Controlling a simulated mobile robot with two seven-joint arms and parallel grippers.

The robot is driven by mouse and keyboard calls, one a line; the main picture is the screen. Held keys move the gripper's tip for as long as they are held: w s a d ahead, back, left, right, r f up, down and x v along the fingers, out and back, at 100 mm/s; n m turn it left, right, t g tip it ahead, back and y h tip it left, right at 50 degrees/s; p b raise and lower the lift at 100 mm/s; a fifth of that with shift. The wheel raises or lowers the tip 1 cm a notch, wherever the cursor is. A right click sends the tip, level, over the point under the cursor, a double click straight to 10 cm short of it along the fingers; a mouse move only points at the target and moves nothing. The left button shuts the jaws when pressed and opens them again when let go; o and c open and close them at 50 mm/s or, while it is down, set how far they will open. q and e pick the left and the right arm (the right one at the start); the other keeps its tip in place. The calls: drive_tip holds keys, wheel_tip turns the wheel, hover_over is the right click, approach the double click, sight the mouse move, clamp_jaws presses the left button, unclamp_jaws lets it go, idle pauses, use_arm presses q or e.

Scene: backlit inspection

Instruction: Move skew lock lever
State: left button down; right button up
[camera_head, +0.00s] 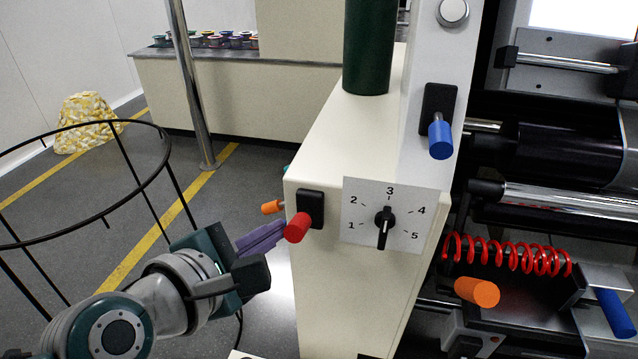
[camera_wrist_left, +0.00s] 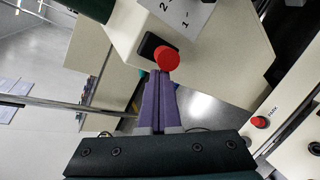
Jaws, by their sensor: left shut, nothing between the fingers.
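A red-knobbed lever (camera_head: 297,229) sticks out of a black mounting plate (camera_head: 311,203) on the corner of the cream machine cabinet. No label shows which lever is the skew lock. My left gripper (camera_head: 280,232) has purple fingers that are shut and empty, with their tips close beside the red knob. In the left wrist view the fingertips (camera_wrist_left: 162,80) lie just below the red knob (camera_wrist_left: 167,59); I cannot tell whether they touch it. A blue-knobbed lever (camera_head: 440,140) sits higher on the grey upright. My right gripper is not in view.
A numbered dial (camera_head: 385,222) is right of the red lever. A small orange knob (camera_head: 272,207) sits left of it, and a larger orange knob (camera_head: 477,292) is by a red coiled cord (camera_head: 505,255). A black wire hoop (camera_head: 90,180) and metal post (camera_head: 190,80) stand left.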

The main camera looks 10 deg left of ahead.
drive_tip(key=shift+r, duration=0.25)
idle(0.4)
